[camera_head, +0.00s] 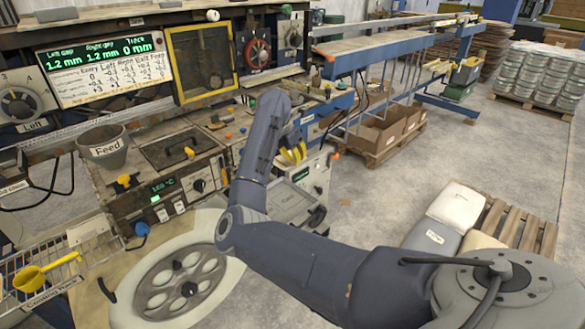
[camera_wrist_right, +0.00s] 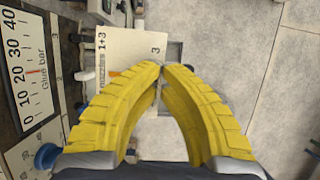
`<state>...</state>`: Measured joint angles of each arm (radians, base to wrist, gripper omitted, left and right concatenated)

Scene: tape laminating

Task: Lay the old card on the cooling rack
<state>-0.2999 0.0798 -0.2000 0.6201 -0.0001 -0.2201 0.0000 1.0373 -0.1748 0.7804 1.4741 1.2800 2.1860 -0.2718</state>
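The old card (camera_wrist_right: 130,48), pale with "nozzles 1+3" and a "3" on it, shows in the right wrist view just beyond my fingertips. My right gripper (camera_wrist_right: 161,68) has its yellow fingers closed together at the card's near corner and looks shut on it. In the head view my right gripper (camera_head: 293,156) is beside the machine, above the grey box on its right; I cannot make out the card there. The wire cooling rack (camera_head: 38,262), with its name label, is at the lower left of the head view. My left gripper is not in view.
A yellow scoop (camera_head: 45,272) lies on the rack, and a pale flat piece (camera_head: 88,229) is at its back right. A large round wheel (camera_head: 182,283) stands right of the rack. The feed cup (camera_head: 104,148) and control panel lie between rack and gripper.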

